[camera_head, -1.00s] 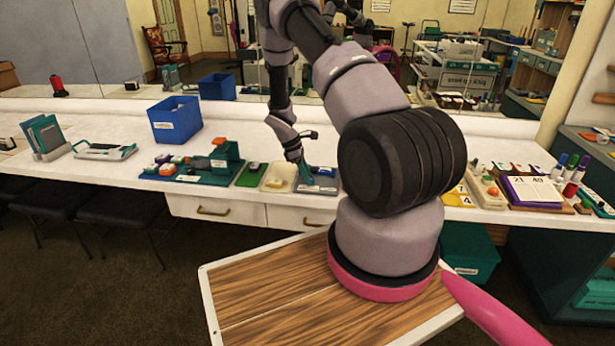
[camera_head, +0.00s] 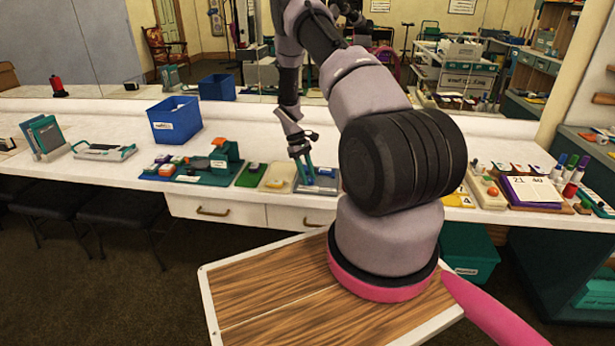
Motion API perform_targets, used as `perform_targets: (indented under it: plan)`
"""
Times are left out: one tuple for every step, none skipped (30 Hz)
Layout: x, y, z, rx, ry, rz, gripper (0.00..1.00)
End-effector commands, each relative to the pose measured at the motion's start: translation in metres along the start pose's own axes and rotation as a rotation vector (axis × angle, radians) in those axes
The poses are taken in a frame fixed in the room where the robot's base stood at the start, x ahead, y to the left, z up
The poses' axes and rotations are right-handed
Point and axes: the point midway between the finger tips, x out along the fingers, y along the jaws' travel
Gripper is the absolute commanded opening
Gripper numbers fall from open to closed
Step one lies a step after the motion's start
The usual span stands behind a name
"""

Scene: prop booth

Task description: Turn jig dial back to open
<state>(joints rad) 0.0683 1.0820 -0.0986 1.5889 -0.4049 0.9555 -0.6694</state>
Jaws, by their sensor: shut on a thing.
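A grey jig plate (camera_head: 318,190) lies on the white counter near its front edge, just left of my arm's big black joint. A small blue-and-white part (camera_head: 326,173) shows on its right side. My gripper (camera_head: 305,180) points down over the left part of this plate, with its teal fingers low against it. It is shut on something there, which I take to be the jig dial. The dial itself is too small and too covered by the fingers to make out, so its setting cannot be read.
A cream tray (camera_head: 270,186) and a green tray (camera_head: 246,181) stand close left of the jig, then a teal press with an orange knob (camera_head: 219,142). A blue bin (camera_head: 174,120) stands behind. A calendar block (camera_head: 533,191) is at right. A mirror backs the counter.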

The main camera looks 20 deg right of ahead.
Motion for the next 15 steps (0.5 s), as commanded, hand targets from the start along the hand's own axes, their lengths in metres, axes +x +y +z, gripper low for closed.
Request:
perform_targets:
  plan:
    - [-0.0008,0.0016,-0.0007,0.044,0.003,-0.017,0.0]
    - [-0.0009,0.0019,-0.0009,0.069,0.003,-0.027,0.0]
    - [-0.0009,0.0021,-0.0007,0.104,0.003,-0.042,0.0]
    - [-0.0008,0.0022,-0.0007,0.131,0.003,-0.054,0.0]
    - [-0.0006,0.0026,-0.0005,0.157,0.003,-0.064,0.0]
    - [-0.0005,0.003,-0.0003,0.193,0.002,-0.079,0.0]
    - [-0.0005,0.0031,-0.0002,0.219,0.002,-0.09,0.0]
    - [-0.0005,0.0032,-0.0003,0.246,0.002,-0.101,0.0]
    - [-0.0006,0.0036,-0.0004,0.279,0.003,-0.115,0.0]
    - [-0.0005,0.0038,-0.0004,0.307,0.003,-0.126,0.0]
    - [-0.0005,0.0041,-0.0002,0.332,0.003,-0.137,0.0]
    - [-0.0004,0.0044,0.0002,0.369,0.002,-0.152,0.0]
    - [-0.0003,0.0045,0.0003,0.395,0.002,-0.163,0.0]
    - [-0.0003,0.0047,0.0005,0.421,0.002,-0.174,0.0]
    - [-0.0003,0.0048,0.0005,0.455,0.002,-0.188,0.0]
